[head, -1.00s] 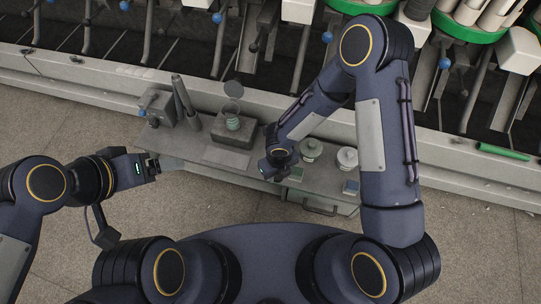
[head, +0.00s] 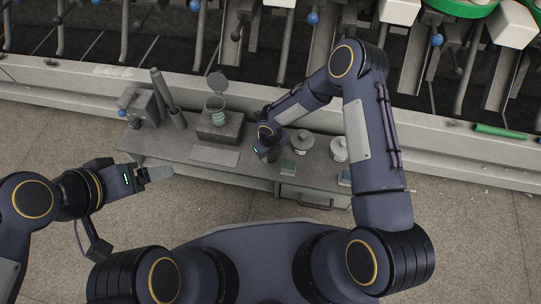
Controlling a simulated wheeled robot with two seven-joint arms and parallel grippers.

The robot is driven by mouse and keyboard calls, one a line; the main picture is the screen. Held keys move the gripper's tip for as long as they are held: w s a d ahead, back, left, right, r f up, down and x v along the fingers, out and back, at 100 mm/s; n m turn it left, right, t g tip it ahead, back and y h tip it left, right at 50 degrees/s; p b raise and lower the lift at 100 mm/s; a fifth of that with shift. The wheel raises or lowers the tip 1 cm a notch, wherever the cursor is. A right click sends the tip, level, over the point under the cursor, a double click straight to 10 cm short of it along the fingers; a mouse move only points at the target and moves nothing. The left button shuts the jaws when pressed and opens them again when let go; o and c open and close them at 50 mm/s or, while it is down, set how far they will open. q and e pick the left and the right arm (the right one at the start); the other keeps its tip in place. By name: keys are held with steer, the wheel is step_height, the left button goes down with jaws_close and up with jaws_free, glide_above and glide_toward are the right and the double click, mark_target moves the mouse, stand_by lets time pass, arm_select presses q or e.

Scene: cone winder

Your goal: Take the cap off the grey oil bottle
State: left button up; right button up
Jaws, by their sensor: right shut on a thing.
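My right gripper (head: 265,156) is low over the bench (head: 245,176), left of two pale lidded tins. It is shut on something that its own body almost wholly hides. I take this to be the grey oil bottle, as no such bottle shows elsewhere, but I cannot make out bottle or cap. My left gripper (head: 158,174) is off the bench's left front edge, apart from the right one. Its fingers are seen side-on, so I cannot tell their gap.
A glass with a round disc (head: 217,83) above it stands on a dark block (head: 230,129). Grey tubes (head: 163,92) stand at the left, and the winder runs behind.

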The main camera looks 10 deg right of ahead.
steer(key=shift+r, duration=0.1)
steer(key=shift+f, duration=0.3)
steer(key=o, duration=1.1)
steer(key=shift+r, duration=0.1)
